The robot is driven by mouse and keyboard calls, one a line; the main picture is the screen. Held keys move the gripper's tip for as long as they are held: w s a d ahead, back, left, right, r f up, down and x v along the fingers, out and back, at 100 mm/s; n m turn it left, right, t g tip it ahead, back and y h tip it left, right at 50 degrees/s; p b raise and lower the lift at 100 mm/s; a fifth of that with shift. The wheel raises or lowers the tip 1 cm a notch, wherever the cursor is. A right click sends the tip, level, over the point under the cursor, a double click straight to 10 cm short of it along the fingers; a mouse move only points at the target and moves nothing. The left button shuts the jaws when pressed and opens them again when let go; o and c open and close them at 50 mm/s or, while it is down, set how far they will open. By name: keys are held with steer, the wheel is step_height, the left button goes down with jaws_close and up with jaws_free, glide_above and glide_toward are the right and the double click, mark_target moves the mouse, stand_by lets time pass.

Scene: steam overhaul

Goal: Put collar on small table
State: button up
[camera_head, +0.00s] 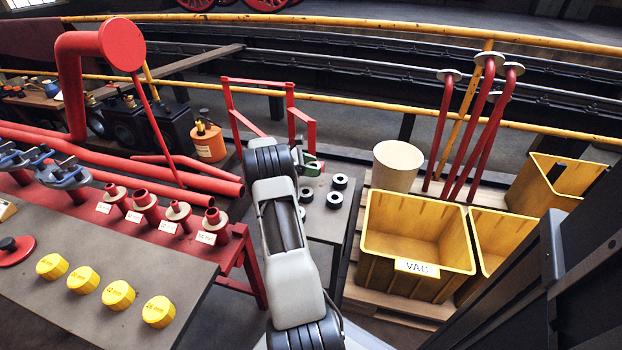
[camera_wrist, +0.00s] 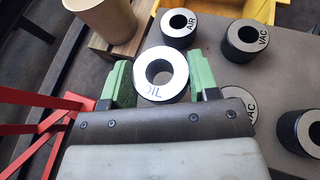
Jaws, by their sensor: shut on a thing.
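My gripper (camera_wrist: 160,82) has green fingers and is shut on a collar (camera_wrist: 160,62), a black ring with a pale top face marked OIL. The collar sits level between the fingers, over the small table (camera_wrist: 215,75) near its edge. I cannot tell whether it touches the tabletop. In the camera_head view my gripper (camera_head: 312,168) is at the far end of the small table (camera_head: 325,228), and the arm hides the held collar. Other black collars stand on this table, marked AIR (camera_wrist: 179,27) and VAC (camera_wrist: 247,39), with more to the lower right.
Yellow bins (camera_head: 415,265), one marked VAC, and a beige bucket (camera_head: 397,165) stand on a pallet right of the small table. A red frame (camera_head: 228,110) stands beyond the gripper. A bench (camera_head: 120,270) with yellow caps (camera_head: 118,295) is at left.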

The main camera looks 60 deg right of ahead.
mark_target(311, 180)
steer(key=shift+w+d+f+b, duration=0.35)
steer(key=shift+d+f, duration=0.15)
steer(key=shift+f, duration=0.2)
steer(key=shift+f+b, duration=0.45)
steer(key=shift+f, duration=1)
steer(key=shift+f, duration=0.2)
steer(key=o, duration=1.2)
steer(key=shift+w+a+r, duration=0.15)
steer(key=shift+w+r, duration=0.1)
steer(key=shift+r, duration=0.1)
steer(key=p+v, duration=0.4)
steer(key=v, duration=0.7)
steer(key=shift+w+a, duration=0.15)
